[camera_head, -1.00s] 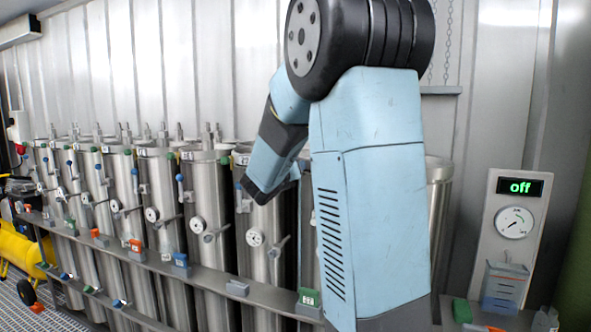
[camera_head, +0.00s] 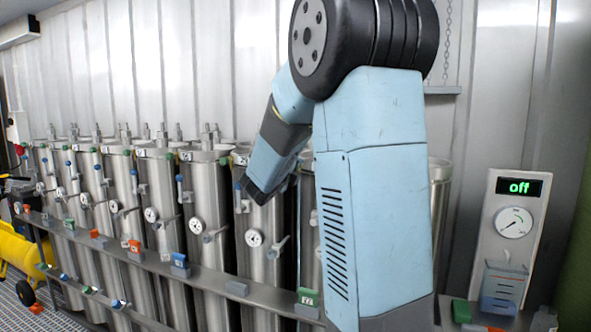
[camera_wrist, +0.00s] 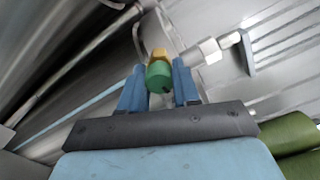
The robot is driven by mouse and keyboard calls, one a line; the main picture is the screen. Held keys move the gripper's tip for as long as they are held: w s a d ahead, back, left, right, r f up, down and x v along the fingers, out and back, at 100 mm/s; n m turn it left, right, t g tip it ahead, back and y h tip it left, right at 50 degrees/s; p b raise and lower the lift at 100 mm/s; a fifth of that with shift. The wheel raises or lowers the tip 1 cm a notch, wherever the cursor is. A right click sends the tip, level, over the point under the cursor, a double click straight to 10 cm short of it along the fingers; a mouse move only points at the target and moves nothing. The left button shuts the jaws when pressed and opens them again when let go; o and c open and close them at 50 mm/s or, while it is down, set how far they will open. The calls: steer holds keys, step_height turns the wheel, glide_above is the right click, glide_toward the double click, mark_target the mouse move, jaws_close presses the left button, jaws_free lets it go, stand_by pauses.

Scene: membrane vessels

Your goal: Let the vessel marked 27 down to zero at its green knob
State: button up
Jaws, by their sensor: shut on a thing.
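My gripper (camera_wrist: 159,88) has its two blue fingers on either side of a green knob (camera_wrist: 159,76) in the wrist view, shut on it. A yellow-orange piece sits just behind the knob. In the head view my gripper (camera_head: 256,190) is at the upper front of a steel vessel (camera_head: 262,275), where the knob is hidden behind it. That vessel has a white round gauge (camera_head: 254,238) and a grey lever (camera_head: 279,246) below my gripper. The gauge's needle is too small to read. I cannot read a number 27 on the vessel.
Several similar vessels stand in a row to the left, with gauges and levers. A rail (camera_head: 205,279) with coloured tags runs across their fronts; a green tag (camera_head: 308,297) is nearest my arm. At right a panel (camera_head: 514,245) reads "off" above a dial.

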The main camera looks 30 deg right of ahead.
steer(key=shift+w+a+n, duration=0.15)
steer(key=shift+a+n, duration=0.05)
steer(key=shift+n, duration=0.5)
steer(key=o, duration=0.8)
steer(key=shift+f, duration=0.1)
steer(key=shift+o, duration=1.3)
steer(key=shift+d, duration=0.1)
steer(key=v, duration=1.3)
steer(key=shift+s+a, duration=0.25)
steer(key=shift+a, duration=0.05)
